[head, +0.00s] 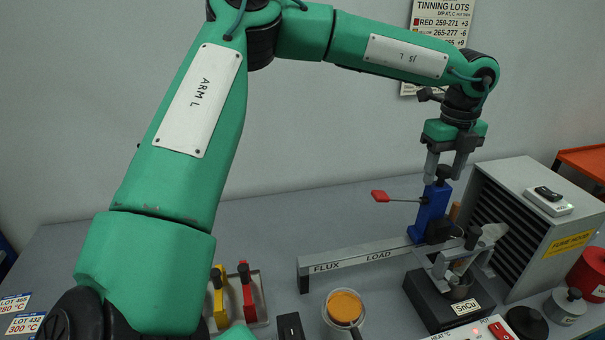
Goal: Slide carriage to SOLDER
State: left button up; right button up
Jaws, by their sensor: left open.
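A blue carriage (432,212) stands upright at the right part of a grey rail (350,261), right of the printed words FLUX and LOAD. No SOLDER label is readable. A thin rod with a red tip (380,196) sticks out left from the carriage. A black knob (444,173) tops it. My left gripper (445,176) points down over the carriage, its open fingers on either side of the knob; I cannot tell whether they touch it. A black-based solder pot marked SnCu (462,309) stands in front of the rail's right end. My right gripper is not in view.
A grey fume hood (539,220) stands close on the right. A cup of orange flux (345,307) sits before the rail. A tray with yellow and red-handled tools (260,297) lies left of it. The bench behind the rail is clear.

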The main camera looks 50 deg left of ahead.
pick_arm(q)
jog(key=shift+r+p, duration=1.9)
jog(key=shift+r, duration=1.4)
